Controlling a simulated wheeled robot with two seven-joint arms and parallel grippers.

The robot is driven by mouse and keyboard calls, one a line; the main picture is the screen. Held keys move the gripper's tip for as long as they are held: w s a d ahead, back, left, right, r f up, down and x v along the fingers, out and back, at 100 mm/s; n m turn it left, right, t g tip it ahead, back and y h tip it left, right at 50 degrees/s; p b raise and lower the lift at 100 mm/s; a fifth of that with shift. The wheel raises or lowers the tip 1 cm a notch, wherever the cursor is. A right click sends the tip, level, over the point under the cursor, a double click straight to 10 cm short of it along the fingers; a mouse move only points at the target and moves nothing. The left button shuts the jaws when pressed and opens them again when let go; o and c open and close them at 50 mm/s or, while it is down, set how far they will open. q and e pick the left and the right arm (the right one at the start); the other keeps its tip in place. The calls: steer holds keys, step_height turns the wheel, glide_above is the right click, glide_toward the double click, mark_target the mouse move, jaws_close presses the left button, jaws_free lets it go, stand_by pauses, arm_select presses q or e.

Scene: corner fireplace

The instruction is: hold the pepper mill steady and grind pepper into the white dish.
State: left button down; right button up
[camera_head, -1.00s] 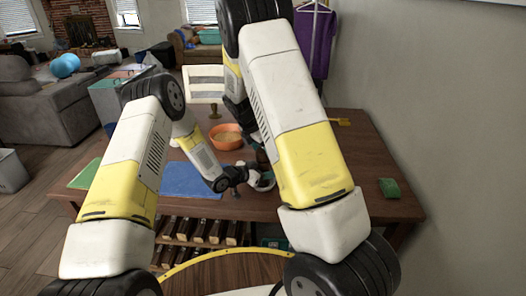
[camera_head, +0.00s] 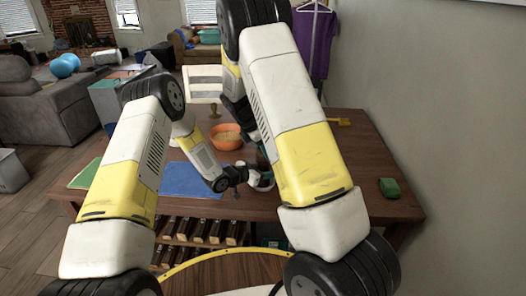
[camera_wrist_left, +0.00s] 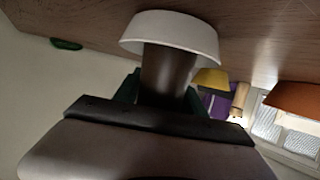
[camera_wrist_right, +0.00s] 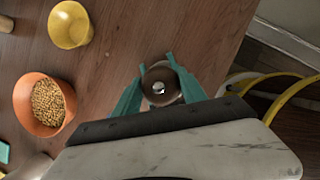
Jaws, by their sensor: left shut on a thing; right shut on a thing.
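My right gripper (camera_wrist_right: 160,84) is shut on the mill's round brown top (camera_wrist_right: 161,86), with a teal finger on each side. In the head view my right forearm hides most of the mill and right gripper. I cannot see any ground pepper in the dish.
An orange bowl of grains (camera_wrist_right: 46,104) and a yellow cup (camera_wrist_right: 71,24) stand nearby on the wooden table (camera_head: 350,190). A blue mat (camera_head: 190,181) and a green mat (camera_head: 84,174) lie at the left. A green sponge (camera_head: 389,188) lies at the right, with clear tabletop around it.

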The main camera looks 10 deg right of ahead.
steer(key=m+g, duration=0.1)
steer(key=m, duration=0.3)
steer(key=shift+m+g, duration=0.3)
steer(key=shift+g, duration=0.1)
steer(key=m+g, duration=0.1)
steer(key=m, duration=0.3)
steer(key=shift+g, duration=0.3)
steer(key=o, duration=1.4)
steer(key=shift+c, duration=0.2)
steer(key=shift+r, duration=0.15)
steer(key=v, duration=1.1)
steer(key=shift+r, duration=0.4)
steer(key=shift+w, duration=0.1)
